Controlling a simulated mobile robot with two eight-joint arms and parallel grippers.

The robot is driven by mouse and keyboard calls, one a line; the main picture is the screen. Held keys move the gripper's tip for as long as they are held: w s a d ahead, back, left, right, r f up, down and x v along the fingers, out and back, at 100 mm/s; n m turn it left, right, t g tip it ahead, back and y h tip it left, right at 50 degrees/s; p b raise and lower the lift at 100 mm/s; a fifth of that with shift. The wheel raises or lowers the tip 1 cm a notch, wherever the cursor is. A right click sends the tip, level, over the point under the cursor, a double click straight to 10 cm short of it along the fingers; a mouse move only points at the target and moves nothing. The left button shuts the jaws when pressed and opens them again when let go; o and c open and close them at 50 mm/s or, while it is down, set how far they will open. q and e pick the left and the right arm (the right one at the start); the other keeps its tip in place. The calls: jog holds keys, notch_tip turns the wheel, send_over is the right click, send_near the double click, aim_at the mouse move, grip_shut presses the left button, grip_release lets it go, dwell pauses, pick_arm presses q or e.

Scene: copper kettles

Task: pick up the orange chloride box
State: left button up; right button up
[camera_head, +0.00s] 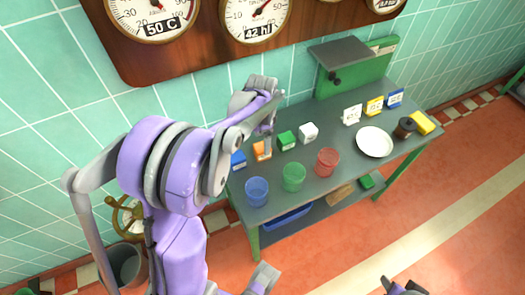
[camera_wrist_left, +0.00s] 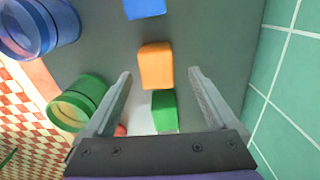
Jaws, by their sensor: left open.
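The orange chloride box (camera_head: 259,154) stands on the grey table top, between a blue box and a green box. In the head view my left gripper (camera_head: 267,130) is just above it and hides part of it. In the left wrist view the orange box (camera_wrist_left: 155,66) shows between the tips of my open left gripper (camera_wrist_left: 160,74), with a gap on each side. I cannot tell whether the fingertips reach down to its height. A dark, purple-edged part of mine at the lower edge may be my right gripper (camera_head: 402,287); its jaws are unclear.
Next to the orange box are the green box (camera_head: 287,140), white box (camera_head: 308,132) and blue box (camera_head: 238,160). Blue (camera_head: 257,191), green (camera_head: 293,177) and red (camera_head: 327,161) cups stand in front. A white plate (camera_head: 374,141) lies to the right. Gauges hang on the wall behind.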

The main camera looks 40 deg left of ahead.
aim_at(262, 146)
pick_arm(q)
notch_tip(262, 146, down, 4)
jog(key=shift+s+d, duration=0.15)
grip_shut()
dwell(0.5)
